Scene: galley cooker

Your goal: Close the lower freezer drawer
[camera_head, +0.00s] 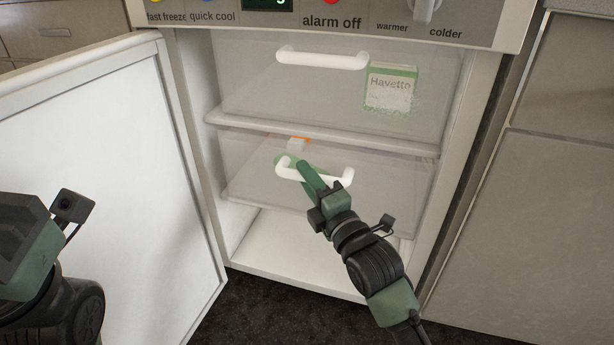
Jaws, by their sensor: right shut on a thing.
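The lower freezer drawer (393,185) is a translucent bin with a white bar handle (343,178), below a shelf edge inside the open freezer. Its front looks roughly in line with the shelf edge; I cannot tell exactly how far out it sits. An orange-and-white item (297,143) shows faintly through it. My right gripper (308,174) reaches up from the lower right, its green fingers shut on the left-middle part of the handle. Part of my left arm shows at the lower left, but its fingertips are not visible.
The freezer door (105,170) stands open on the left. The upper drawer (240,85) has its own white handle and holds a Havetto box (390,88). A control panel (290,22) runs above. Bare freezer floor (290,250) lies below the lower drawer; cabinets stand at right.

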